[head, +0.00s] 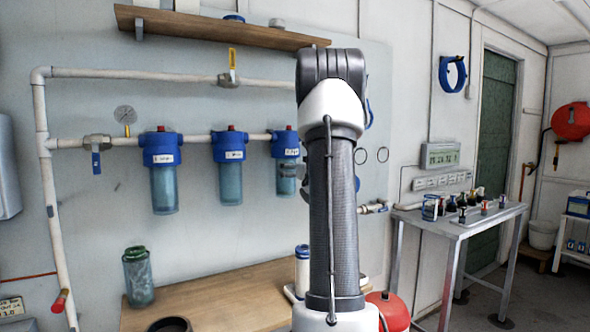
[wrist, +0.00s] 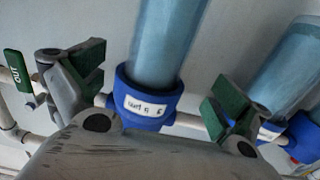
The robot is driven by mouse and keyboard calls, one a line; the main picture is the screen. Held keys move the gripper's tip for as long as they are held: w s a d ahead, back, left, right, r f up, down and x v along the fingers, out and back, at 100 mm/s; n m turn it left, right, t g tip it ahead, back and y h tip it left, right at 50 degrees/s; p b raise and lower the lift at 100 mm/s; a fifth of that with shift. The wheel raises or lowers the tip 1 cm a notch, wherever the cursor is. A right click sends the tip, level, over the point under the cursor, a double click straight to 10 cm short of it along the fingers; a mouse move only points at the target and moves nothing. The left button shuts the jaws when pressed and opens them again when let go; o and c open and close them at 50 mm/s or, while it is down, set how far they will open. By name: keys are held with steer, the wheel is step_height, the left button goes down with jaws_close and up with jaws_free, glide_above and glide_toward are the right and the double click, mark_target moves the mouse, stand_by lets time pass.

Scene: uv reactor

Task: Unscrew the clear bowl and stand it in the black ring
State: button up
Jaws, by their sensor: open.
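Three filter housings with blue heads and clear bluish bowls hang from the wall pipe. The clear bowl (head: 287,178) of the right housing is partly hidden by my arm in the head view. In the wrist view, which is upside down, this bowl (wrist: 168,40) rises from its labelled blue head (wrist: 147,103). My gripper (wrist: 153,85) is open, its green-padded fingers apart on either side of this housing in the picture. I cannot tell whether they touch it. The black ring (head: 170,325) lies on the wooden bench at the lower left, cut by the frame edge.
A metal table (head: 462,222) with small bottles stands right.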

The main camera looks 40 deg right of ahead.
steer(key=x, duration=0.8)
steer(key=shift+d, duration=0.15)
